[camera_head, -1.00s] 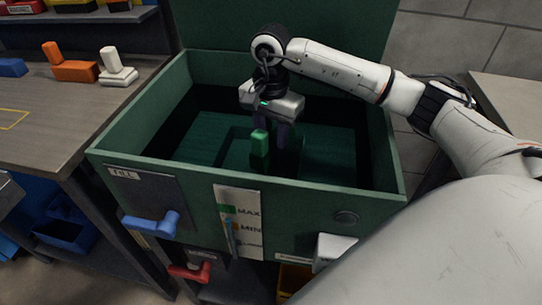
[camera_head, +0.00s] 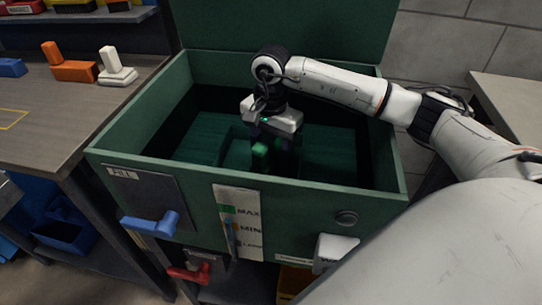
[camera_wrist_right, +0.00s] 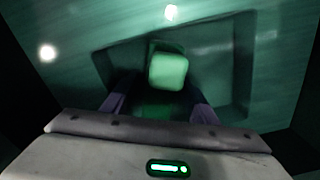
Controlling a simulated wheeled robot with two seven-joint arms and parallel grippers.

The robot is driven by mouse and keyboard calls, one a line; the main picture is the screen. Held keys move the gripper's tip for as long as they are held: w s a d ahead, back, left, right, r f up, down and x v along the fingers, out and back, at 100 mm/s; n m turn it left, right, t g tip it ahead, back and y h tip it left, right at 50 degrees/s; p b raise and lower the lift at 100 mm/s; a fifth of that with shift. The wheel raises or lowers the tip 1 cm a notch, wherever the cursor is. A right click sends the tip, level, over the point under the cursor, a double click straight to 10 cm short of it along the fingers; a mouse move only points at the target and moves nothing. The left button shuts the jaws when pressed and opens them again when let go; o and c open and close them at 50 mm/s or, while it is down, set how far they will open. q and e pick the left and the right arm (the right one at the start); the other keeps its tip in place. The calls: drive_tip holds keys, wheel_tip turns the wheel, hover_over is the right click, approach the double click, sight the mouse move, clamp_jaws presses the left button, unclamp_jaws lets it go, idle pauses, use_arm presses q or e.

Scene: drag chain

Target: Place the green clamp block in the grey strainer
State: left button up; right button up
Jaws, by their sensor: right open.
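The green clamp block (camera_head: 260,153) stands upright low inside the green tank, partly hidden by my right gripper in the head view. My right gripper (camera_head: 276,155) points down into the tank and is open. In the right wrist view the block (camera_wrist_right: 168,70) shows its light green top just ahead of and between the two dark fingers of the gripper (camera_wrist_right: 160,105). Contact with the fingers cannot be told. A rectangular recess (camera_wrist_right: 240,70) surrounds the block in the wrist view. I cannot make out a grey strainer. My left gripper is not in view.
The tank's front wall (camera_head: 300,205) and side walls rise around my gripper. A blue handle (camera_head: 150,224) and a red handle (camera_head: 188,272) stick out in front. An orange block (camera_head: 75,70) and a white block (camera_head: 117,72) stand on the left bench (camera_head: 60,125).

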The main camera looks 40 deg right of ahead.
sight(271, 154)
wheel_tip(271, 154, up, 12)
drive_tip(key=p, duration=0.1)
drive_tip(key=shift+r, duration=0.15)
idle(0.4)
